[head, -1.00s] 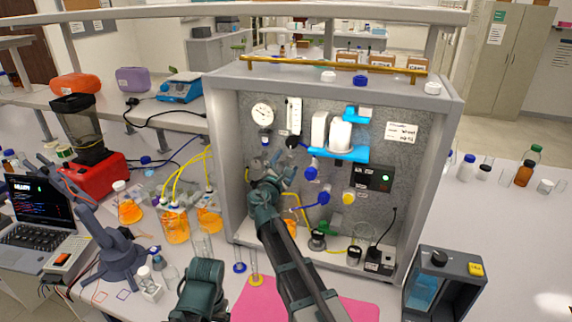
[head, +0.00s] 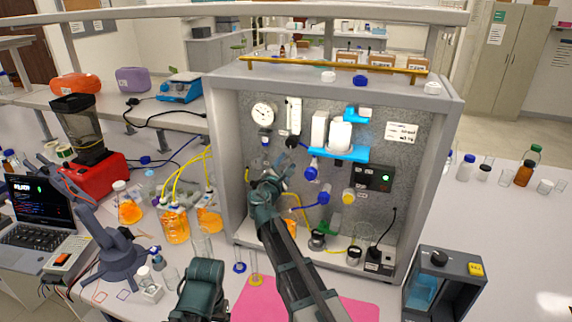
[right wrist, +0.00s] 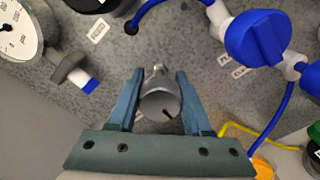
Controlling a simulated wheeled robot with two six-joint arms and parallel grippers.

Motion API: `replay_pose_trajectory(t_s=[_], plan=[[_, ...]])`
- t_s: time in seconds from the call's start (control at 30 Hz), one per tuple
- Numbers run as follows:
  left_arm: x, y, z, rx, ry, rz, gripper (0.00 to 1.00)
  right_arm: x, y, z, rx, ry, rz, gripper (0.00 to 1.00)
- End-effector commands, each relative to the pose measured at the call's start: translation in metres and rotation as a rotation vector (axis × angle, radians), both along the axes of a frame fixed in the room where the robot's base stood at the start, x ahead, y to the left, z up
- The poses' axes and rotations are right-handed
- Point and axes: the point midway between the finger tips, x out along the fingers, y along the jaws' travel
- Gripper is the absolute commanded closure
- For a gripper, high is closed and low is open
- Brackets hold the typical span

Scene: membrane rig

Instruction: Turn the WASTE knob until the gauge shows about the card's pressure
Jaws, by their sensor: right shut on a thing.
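The WASTE knob (right wrist: 160,104) is a grey cylinder with a dark pointer mark, on the grey panel in the right wrist view. My right gripper (right wrist: 159,92) is shut on it, one blue finger on each side. In the head view my right gripper (head: 266,178) covers the knob at the panel's lower left. The round white gauge (head: 263,113) is at the panel's upper left; its edge also shows in the right wrist view (right wrist: 14,30). I cannot read its needle. The card (head: 402,133) is at the upper right, its text too small to read. My left gripper's fingers are not seen.
A blue valve (right wrist: 258,38) and its tubing sit right of the knob. A grey fitting with a blue end (right wrist: 74,74) is beside the gauge. The cabinet's side wall (head: 228,165) stands close on the left. Bottles and a black jar (head: 317,240) stand on its floor.

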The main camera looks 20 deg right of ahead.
Motion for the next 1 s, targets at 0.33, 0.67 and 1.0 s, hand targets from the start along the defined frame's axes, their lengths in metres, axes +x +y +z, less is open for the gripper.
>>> replay_pose_trajectory(t_s=[0.33,0.67,1.0], plan=[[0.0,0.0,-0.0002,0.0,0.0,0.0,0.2,-0.0006,0.0001,-0.0004,0.188,-0.126,-0.001,1.0],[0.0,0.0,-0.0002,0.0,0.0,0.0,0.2,-0.0008,0.0001,-0.0005,0.424,-0.285,-0.001,1.0],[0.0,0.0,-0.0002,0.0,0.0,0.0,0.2,-0.0009,0.0001,-0.0006,0.599,-0.403,-0.001,1.0]])
